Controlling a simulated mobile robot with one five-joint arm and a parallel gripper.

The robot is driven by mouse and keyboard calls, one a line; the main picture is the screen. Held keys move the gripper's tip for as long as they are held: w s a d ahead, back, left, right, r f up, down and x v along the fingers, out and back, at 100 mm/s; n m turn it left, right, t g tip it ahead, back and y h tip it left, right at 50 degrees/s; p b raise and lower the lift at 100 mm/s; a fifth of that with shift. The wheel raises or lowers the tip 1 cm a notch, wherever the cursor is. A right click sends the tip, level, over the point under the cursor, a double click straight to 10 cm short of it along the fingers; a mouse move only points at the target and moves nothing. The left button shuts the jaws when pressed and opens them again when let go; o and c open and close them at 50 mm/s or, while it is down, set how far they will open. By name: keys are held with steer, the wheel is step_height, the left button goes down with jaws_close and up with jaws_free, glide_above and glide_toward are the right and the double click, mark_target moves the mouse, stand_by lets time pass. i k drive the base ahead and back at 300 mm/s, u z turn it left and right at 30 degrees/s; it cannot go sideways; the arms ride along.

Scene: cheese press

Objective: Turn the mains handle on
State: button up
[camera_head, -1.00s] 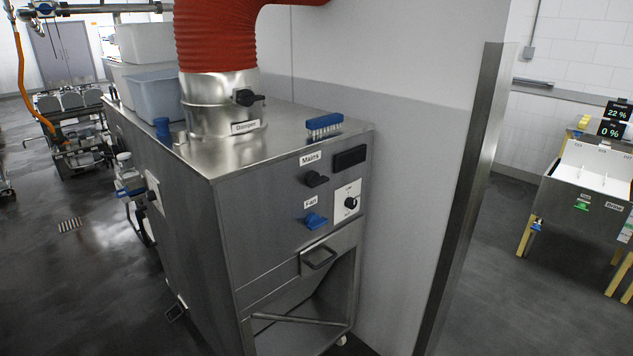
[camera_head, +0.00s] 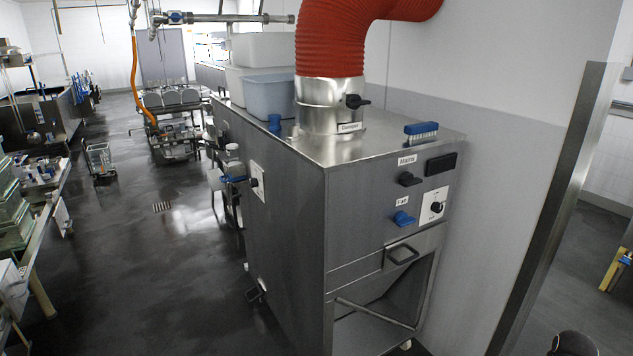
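The mains handle (camera_head: 410,179) is a small black turn handle on the front panel of a steel cabinet (camera_head: 290,205), under a white "Mains" label (camera_head: 407,160). It points roughly sideways. A dark display (camera_head: 440,164), with nothing lit on it, is to its right. A blue fan handle (camera_head: 403,218) is below it, next to a white plate with a black knob (camera_head: 437,207). My gripper is not clearly visible; a dark rounded shape at the bottom right edge cannot be made out. Nothing touches the mains handle.
A blue brush (camera_head: 421,131) and tubs (camera_head: 269,96) are on the cabinet top. A red duct (camera_head: 345,45) rises from it. A drawer handle (camera_head: 401,254) sticks out in front. A steel-edged wall (camera_head: 560,200) stands to the right.

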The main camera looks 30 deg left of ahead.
mark_target(406, 179)
steer(key=z, duration=0.8)
steer(key=k, duration=0.1)
steer(key=u, duration=2.35)
steer(key=i, duration=0.6)
steer(key=u, duration=0.05)
